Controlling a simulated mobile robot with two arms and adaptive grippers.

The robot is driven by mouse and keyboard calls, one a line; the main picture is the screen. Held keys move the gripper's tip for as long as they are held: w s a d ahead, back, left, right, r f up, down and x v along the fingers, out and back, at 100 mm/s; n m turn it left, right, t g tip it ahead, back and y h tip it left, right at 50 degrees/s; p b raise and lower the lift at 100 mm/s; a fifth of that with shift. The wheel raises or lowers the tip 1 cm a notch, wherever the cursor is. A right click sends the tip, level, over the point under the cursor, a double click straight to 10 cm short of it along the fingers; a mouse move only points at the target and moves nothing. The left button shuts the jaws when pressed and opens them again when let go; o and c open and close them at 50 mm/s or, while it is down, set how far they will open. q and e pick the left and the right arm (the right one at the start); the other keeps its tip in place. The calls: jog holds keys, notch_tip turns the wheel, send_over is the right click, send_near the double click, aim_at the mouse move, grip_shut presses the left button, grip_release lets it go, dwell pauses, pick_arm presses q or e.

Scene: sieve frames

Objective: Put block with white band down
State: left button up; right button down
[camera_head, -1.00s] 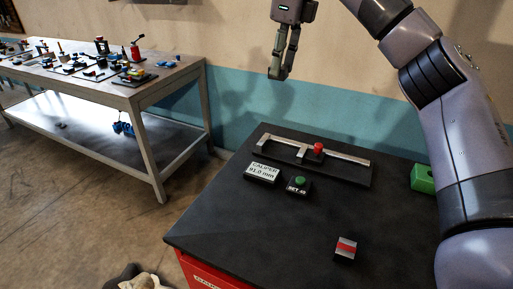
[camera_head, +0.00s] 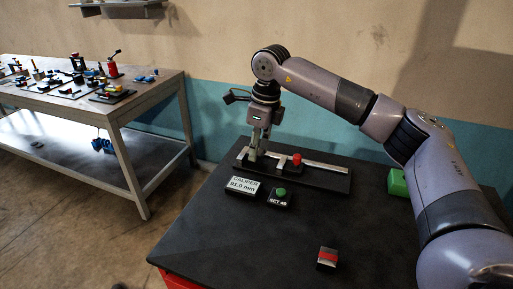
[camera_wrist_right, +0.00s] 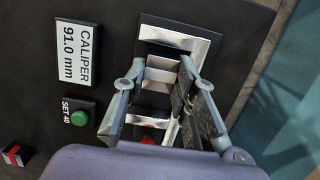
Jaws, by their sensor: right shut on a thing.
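My right gripper (camera_head: 258,148) points down over the left part of the caliper (camera_head: 325,168) on the dark bench top. In the right wrist view its two fingers (camera_wrist_right: 165,72) are shut on a pale grey block (camera_wrist_right: 161,76), taken to be the block with white band. The block is between the caliper's silver jaws, seen from above; whether it touches the bed cannot be told. In the head view the fingers mostly hide the block. My left gripper is not in view.
A caliper display (camera_head: 243,186) reads 91.0 mm. Beside it is a green SET 40 button (camera_head: 281,191). A red knob (camera_head: 296,160) sits on the caliper. A red-banded block (camera_head: 327,258) lies near the front and a green block (camera_head: 398,183) at right. A cluttered table (camera_head: 150,90) stands left.

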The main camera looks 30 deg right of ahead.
jog(key=shift+f, duration=0.55)
jog(key=c, duration=1.8)
grip_release()
jog(key=shift+f, duration=0.15)
jog(key=o, duration=0.5)
